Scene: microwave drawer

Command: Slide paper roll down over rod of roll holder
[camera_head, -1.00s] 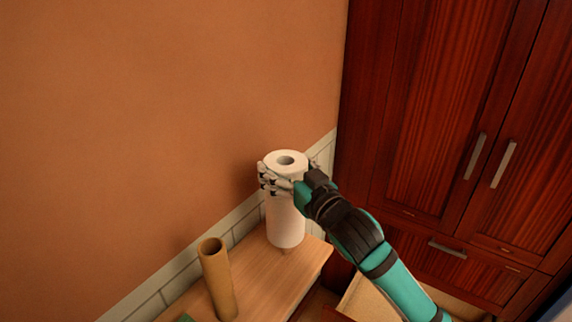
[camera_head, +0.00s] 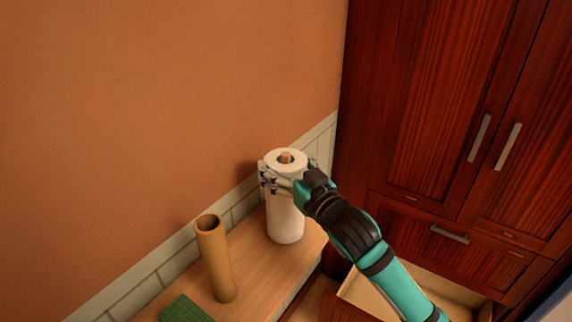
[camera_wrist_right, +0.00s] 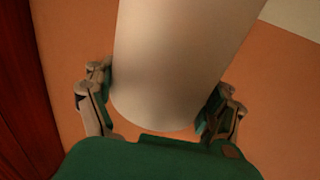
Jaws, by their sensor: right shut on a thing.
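The white paper roll (camera_head: 286,222) stands upright over the wooden counter in the head view. The tip of the holder's wooden rod (camera_head: 286,157) shows inside the hole at the roll's top, so the roll is around the rod. The rest of the holder is hidden by the roll. My right gripper (camera_head: 283,183) is shut on the roll near its top, with fingers on both sides. In the right wrist view the roll (camera_wrist_right: 180,65) fills the space between the fingers of the right gripper (camera_wrist_right: 160,100). My left gripper is not in view.
A brown cardboard tube (camera_head: 216,262) stands on the counter (camera_head: 258,262) left of the roll. A green cloth or pad (camera_head: 188,309) lies at the lower left. The orange wall is close behind. An open drawer (camera_head: 440,290) and a tall wooden cabinet (camera_head: 425,100) are at right.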

